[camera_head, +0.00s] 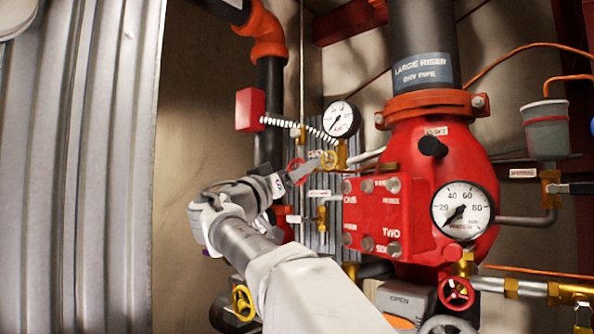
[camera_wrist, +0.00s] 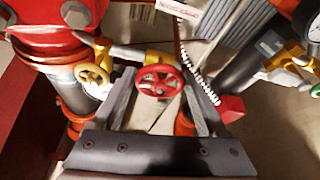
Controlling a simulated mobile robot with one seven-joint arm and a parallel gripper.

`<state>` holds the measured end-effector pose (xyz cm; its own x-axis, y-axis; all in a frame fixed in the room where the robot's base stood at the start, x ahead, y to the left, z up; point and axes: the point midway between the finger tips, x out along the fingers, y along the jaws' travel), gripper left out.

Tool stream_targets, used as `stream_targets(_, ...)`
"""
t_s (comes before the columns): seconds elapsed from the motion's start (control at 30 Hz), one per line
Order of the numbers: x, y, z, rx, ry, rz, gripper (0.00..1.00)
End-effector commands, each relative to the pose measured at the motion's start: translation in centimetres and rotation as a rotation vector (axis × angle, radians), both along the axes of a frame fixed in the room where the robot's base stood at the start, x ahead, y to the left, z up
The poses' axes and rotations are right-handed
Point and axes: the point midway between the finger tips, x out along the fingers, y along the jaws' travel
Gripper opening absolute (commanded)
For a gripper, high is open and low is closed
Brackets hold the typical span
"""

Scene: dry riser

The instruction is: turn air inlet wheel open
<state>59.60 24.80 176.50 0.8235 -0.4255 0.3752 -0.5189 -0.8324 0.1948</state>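A small red handwheel (camera_wrist: 160,81) shows in the wrist view between the two fingers of my gripper (camera_wrist: 158,84). The fingers are spread, one on each side of the wheel; I cannot tell whether either touches it. In the head view the same red wheel (camera_head: 296,171) is partly hidden by my gripper (camera_head: 308,169). No readable label shows which one is the air inlet wheel.
The large red riser valve body (camera_head: 420,205) with its pressure gauge (camera_head: 462,210) stands right of my arm. A smaller gauge (camera_head: 341,119) is above the gripper. A red box (camera_head: 250,109) with a coiled cable is at upper left. Corrugated metal (camera_head: 80,170) fills the left side.

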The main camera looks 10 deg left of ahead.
Motion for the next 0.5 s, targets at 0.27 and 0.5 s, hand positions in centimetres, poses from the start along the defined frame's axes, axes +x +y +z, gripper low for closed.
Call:
stream_targets(0.27, -0.02, -0.01, 0.02, 0.0, 0.0, 0.0, 0.23)
stream_targets(0.5, -0.04, 0.0, 0.01, -0.008, 0.005, 0.0, 0.13)
